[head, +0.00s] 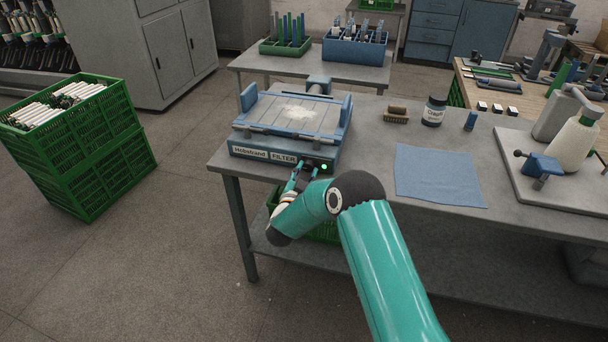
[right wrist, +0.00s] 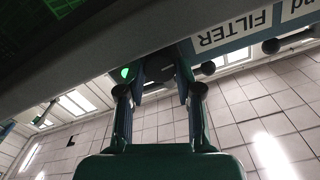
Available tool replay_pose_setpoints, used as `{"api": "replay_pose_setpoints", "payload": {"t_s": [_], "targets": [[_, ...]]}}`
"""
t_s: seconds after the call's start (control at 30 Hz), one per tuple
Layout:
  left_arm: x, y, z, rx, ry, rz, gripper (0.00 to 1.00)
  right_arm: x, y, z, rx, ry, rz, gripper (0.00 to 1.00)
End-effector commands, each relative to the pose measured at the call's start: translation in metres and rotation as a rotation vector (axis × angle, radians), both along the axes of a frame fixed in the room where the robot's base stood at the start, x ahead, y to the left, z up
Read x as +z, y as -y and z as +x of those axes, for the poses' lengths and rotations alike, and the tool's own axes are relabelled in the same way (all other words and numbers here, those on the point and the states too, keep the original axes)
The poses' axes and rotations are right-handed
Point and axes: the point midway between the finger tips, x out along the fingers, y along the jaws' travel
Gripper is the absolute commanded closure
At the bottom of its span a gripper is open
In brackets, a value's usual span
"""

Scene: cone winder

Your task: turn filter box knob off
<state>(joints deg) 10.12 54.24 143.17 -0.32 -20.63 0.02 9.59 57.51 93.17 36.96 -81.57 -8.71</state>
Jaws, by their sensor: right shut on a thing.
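The filter box (head: 262,155) is a blue and grey unit on the near left of the grey table, with a "FILTER" label on its front. A small green light (head: 324,167) glows at the right of that front. My right gripper (head: 303,174) is at the front panel just left of the light. In the right wrist view, which is upside down, its two fingers close around the dark knob (right wrist: 160,67), beside the green light (right wrist: 125,72). In the head view the knob is mostly hidden by the fingers. My left gripper is not in view.
A blue cloth (head: 440,175) lies right of the box. A brush (head: 396,115), a dark jar (head: 434,110) and a cone stand (head: 560,165) are further along the table. Green crates (head: 85,150) stand on the floor at left. A green crate (head: 320,232) sits below the table.

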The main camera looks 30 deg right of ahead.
Motion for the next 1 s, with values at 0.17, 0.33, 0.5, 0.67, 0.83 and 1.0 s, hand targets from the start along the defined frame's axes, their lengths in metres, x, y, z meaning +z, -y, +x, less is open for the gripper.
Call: {"api": "replay_pose_setpoints", "payload": {"t_s": [0.17, 0.33, 0.5, 0.67, 0.83, 1.0], "targets": [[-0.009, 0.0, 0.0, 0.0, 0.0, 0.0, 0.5, -0.001, 0.002, 0.0, -0.003, -0.082, -0.073, 1.0], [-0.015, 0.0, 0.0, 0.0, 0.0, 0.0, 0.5, -0.001, 0.002, 0.001, -0.004, -0.192, -0.167, 1.0], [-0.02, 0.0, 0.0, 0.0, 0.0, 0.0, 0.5, 0.001, 0.002, 0.001, -0.004, -0.314, -0.273, 1.0], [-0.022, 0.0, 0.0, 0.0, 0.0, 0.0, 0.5, 0.002, 0.002, 0.001, -0.005, -0.43, -0.372, 1.0], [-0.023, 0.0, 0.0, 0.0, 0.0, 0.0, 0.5, 0.002, 0.002, 0.001, -0.006, -0.551, -0.477, 1.0], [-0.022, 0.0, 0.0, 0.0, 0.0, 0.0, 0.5, 0.003, 0.002, 0.002, -0.006, -0.674, -0.582, 1.0]]}}
